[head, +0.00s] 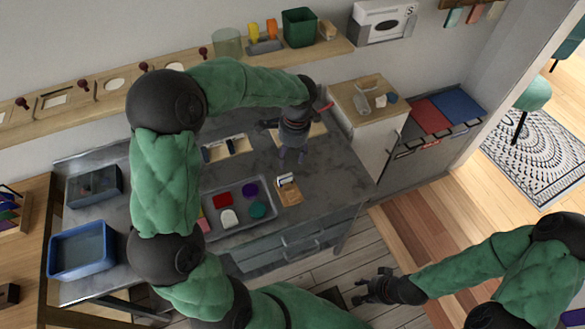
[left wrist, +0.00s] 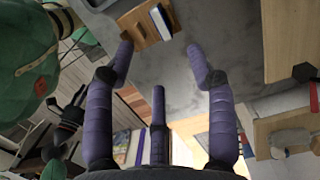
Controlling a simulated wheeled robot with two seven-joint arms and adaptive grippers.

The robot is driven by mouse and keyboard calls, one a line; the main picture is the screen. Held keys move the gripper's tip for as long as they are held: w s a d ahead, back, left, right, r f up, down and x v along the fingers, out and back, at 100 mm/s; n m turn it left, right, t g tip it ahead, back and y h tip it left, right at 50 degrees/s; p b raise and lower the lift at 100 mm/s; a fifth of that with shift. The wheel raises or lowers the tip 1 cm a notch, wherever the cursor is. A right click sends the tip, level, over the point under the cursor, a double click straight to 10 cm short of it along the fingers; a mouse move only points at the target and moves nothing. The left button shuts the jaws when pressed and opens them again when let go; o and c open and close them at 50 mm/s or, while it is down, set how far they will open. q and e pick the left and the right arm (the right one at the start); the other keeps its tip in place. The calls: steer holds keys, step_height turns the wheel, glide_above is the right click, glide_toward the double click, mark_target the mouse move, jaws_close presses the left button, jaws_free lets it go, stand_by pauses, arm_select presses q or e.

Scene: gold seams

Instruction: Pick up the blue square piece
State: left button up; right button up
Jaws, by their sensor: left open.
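A small wooden holder (head: 291,195) stands at the right of the grey tray on the counter. In the left wrist view a thin blue piece (left wrist: 161,22) with a white edge stands in this holder; its full outline cannot be told. My left gripper (head: 291,158) is open and empty, fingers pointing down, above the counter just behind the holder. In the left wrist view the holder lies beyond its spread fingers (left wrist: 160,80). My right gripper (head: 366,290) is low at the front right, away from the counter, with its fingers apart and nothing visible in them.
The grey tray (head: 272,222) holds several coloured pieces: red, purple, white, teal and pink. Another wooden holder (head: 226,147) with dark pieces stands behind it. A blue bin (head: 82,250) is at the left. The counter right of the holder is clear.

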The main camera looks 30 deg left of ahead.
arm_select(q)
steer(key=b, duration=0.2)
glide_above(286, 177)
steer(key=f, duration=0.5)
steer(key=shift+w+d+f, duration=0.2)
steer(key=shift+w+f, duration=0.05)
steer(key=shift+f, duration=0.1)
steer(key=f, duration=0.1)
steer(key=f+b, duration=0.1)
steer(key=f, duration=0.3)
steer(key=shift+s+a+b, duration=0.15)
steer(key=shift+s+b, duration=0.1)
steer(key=shift+b, duration=0.1)
jaws_close()
